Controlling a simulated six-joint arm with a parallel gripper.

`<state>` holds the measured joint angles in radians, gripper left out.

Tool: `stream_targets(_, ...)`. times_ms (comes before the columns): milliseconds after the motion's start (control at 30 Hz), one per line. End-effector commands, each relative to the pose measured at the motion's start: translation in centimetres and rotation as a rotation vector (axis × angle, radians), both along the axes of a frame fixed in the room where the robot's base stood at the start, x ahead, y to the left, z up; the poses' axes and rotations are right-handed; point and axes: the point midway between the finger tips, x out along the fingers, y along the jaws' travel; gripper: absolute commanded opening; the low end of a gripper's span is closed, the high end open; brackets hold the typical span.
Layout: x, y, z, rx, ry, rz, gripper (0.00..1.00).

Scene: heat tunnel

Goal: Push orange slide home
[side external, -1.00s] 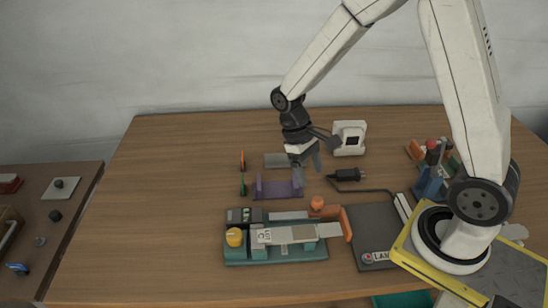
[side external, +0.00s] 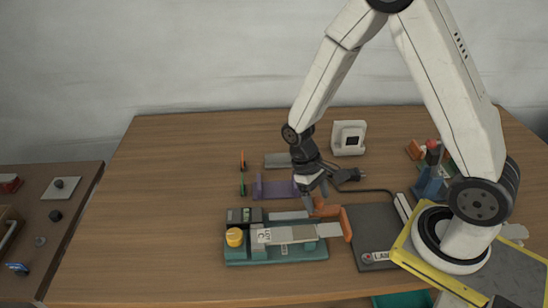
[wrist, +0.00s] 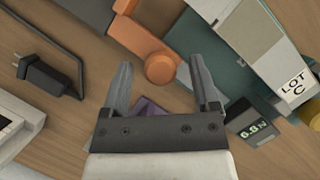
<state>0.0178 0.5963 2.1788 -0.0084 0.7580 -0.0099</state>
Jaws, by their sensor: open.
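The orange slide (side external: 346,224) is at the right end of the teal fixture (side external: 275,252), with a round orange knob on its arm. In the wrist view the slide (wrist: 150,42) runs diagonally, and its knob (wrist: 160,68) appears between my fingertips. A pale strip marked LOT C (side external: 290,235) lies along the fixture, its right end by the slide. My gripper (side external: 318,201) is open and empty, pointing down just above the knob. I cannot tell whether it touches; the gripper partly hides the knob in the side view.
A display (wrist: 250,128) and a yellow knob (side external: 235,237) sit at the fixture's left end. A purple cradle (side external: 272,189) is behind it, and a dark pad (side external: 376,236) is on its right. A black plug with cable (side external: 348,175) and white device (side external: 349,138) stand farther back.

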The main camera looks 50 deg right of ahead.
Motion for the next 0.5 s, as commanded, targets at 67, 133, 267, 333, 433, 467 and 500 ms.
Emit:
stream_targets(67, 0.0, 0.0, 0.0, 0.0, 0.0, 0.0, 0.78)
stream_targets(133, 0.0, 0.0, 0.01, 0.0, 0.0, 0.0, 0.78)
stream_targets(267, 0.01, 0.0, 0.02, 0.0, 0.0, 0.0, 0.37)
stream_targets(333, 0.01, 0.0, 0.03, 0.0, 0.0, 0.0, 0.14)
stream_targets(433, 0.02, 0.0, 0.04, 0.0, 0.0, 0.0, 0.0)
stream_targets(467, 0.02, 0.0, 0.04, 0.0, 0.0, 0.0, 0.0)
stream_targets(500, 0.02, 0.0, 0.05, 0.0, 0.0, 0.0, 0.0)
